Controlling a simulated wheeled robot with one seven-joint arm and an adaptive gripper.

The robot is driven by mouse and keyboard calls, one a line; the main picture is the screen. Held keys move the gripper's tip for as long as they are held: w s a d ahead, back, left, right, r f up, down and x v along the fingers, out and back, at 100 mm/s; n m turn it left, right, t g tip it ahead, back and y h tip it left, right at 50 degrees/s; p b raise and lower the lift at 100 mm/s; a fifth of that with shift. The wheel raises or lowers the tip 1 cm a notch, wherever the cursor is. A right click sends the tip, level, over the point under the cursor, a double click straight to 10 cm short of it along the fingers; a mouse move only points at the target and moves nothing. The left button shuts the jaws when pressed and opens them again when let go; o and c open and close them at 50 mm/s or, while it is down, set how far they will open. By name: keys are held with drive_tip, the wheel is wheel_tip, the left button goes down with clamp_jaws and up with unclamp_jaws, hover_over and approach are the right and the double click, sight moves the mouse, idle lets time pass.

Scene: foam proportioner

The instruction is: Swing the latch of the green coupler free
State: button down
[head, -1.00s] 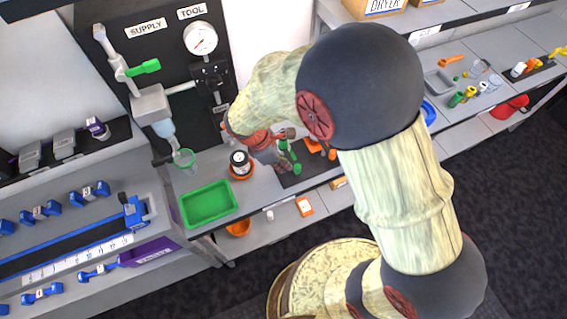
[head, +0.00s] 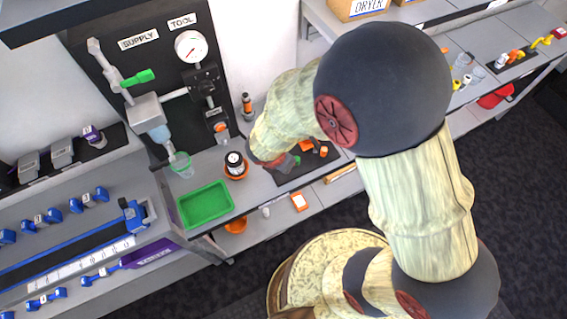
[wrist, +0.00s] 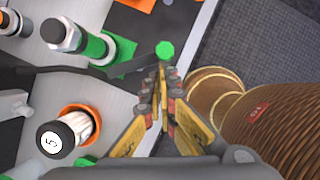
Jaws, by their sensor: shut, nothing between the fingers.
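The green coupler (wrist: 104,48) lies at the upper left of the wrist view, joined to a grey cylinder with a dark end. A dark bar runs from beside it toward my fingertips. A green six-sided end (wrist: 165,50) shows just beyond the tips; I cannot tell whether they touch it or whether it is the latch. My gripper (wrist: 161,72) is shut and empty, its yellow fingers together. In the head view my arm hides most of the gripper, and a small green part (head: 297,159) shows beside it on the dark mat.
A white-topped container in an orange ring (wrist: 62,137) stands left of my fingers; it also shows in the head view (head: 235,164). Orange parts (head: 309,146) lie on the mat. A green tray (head: 205,204) sits to the left. The bench edge drops to dark floor at right.

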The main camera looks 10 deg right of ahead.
drive_tip(key=n, duration=0.1)
drive_tip(key=d+n+y, duration=0.1)
drive_tip(key=n, duration=0.1)
drive_tip(key=shift+w+d+n+t, duration=0.15)
drive_tip(key=shift+d+n+t, duration=0.15)
drive_tip(key=shift+t, duration=0.1)
drive_tip(key=shift+w+d, duration=0.1)
drive_tip(key=shift+d, duration=0.1)
idle(0.4)
